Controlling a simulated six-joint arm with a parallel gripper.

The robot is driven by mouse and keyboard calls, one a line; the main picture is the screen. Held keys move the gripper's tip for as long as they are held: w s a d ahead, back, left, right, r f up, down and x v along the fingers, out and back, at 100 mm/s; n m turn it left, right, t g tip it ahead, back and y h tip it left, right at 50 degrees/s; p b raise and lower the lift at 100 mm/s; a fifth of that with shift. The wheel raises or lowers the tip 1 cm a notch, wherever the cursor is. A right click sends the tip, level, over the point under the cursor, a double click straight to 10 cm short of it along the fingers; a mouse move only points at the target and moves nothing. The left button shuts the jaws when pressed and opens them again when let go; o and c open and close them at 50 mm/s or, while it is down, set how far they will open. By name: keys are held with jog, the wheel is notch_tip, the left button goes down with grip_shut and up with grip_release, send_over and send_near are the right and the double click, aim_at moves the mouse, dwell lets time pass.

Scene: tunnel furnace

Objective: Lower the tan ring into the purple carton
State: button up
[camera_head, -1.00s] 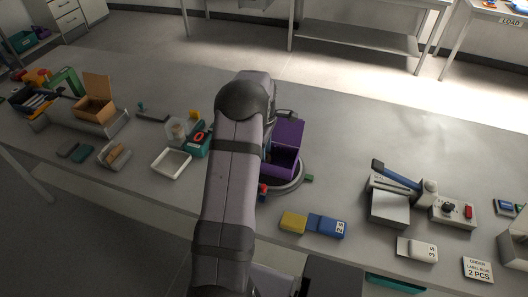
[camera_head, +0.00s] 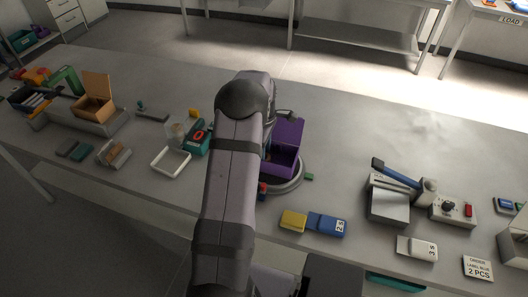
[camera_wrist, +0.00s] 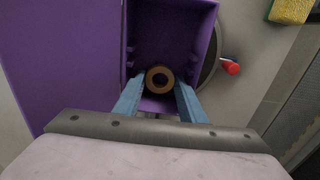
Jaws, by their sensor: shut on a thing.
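The purple carton (camera_head: 287,160) stands open on a round grey turntable (camera_head: 292,184), partly hidden behind my arm in the head view. In the wrist view I look down into the carton (camera_wrist: 200,30), with its flap (camera_wrist: 60,60) folded out to the left. The tan ring (camera_wrist: 151,78) shows between the blue fingertips of my gripper (camera_wrist: 158,95), over the carton's opening. My gripper is shut on the ring. I cannot tell how deep the ring sits.
A white tray (camera_head: 171,160) and a teal device (camera_head: 197,139) are to the left. A red knob (camera_wrist: 230,67) sits close to the carton's right side in the wrist view.

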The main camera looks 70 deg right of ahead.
dwell(0.3)
jog(key=o, duration=0.9)
jog(key=c, duration=0.4)
jog(key=shift+c, duration=0.2)
jog(key=shift+r+p, duration=1.25)
jog(key=shift+r, duration=0.3)
notch_tip(320, 180, up, 9)
jog(key=p, duration=0.6)
jog(key=shift+p, duration=0.35)
dwell(0.4)
dwell(0.5)
